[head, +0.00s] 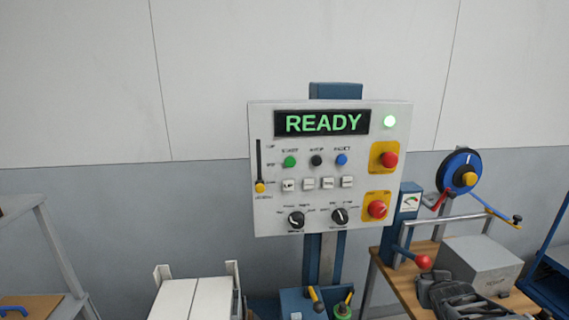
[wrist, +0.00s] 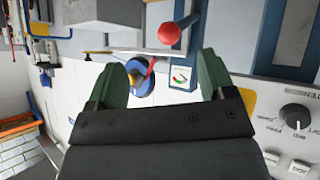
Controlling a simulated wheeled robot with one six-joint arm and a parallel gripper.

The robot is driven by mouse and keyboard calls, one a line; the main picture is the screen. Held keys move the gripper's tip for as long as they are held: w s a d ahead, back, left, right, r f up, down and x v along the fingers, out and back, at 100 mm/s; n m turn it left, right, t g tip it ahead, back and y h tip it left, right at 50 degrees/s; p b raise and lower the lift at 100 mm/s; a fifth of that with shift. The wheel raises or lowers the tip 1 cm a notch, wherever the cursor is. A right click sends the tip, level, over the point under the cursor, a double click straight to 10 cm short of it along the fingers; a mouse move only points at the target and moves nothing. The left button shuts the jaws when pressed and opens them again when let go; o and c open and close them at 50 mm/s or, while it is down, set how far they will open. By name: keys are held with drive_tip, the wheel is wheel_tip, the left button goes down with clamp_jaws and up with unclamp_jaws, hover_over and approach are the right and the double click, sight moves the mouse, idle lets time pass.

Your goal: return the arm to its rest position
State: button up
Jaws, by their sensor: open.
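My gripper (wrist: 165,78) shows in the wrist view with its two green fingers spread apart and nothing between them. In the head view a dark grey part of my arm (head: 450,295) shows at the lower right, in front of the wooden bench; the fingertips are hard to make out there. Beyond the fingers in the wrist view are a red ball knob (wrist: 169,33), a blue wheel (wrist: 145,76) and a small gauge (wrist: 180,77). No contact with them shows.
The control panel (head: 265,215) stands left of my arm, its screen reading READY and a green lamp lit. The bench (head: 400,283) carries a grey box (head: 485,255), a red-knobbed lever (head: 424,262) and the wheel (head: 460,172). White boxes (head: 195,298) stand lower left.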

drive_tip(key=s+a+n+g+y, duration=0.1)
drive_tip(key=s+a, duration=0.4)
drive_tip(key=a, duration=0.5)
drive_tip(key=s+a+n+g+y, duration=0.1)
drive_tip(key=s+a+g+y, duration=0.3)
drive_tip(key=a, duration=0.6)
drive_tip(key=shift+s+r+n, duration=0.4)
drive_tip(key=shift+s, duration=0.65)
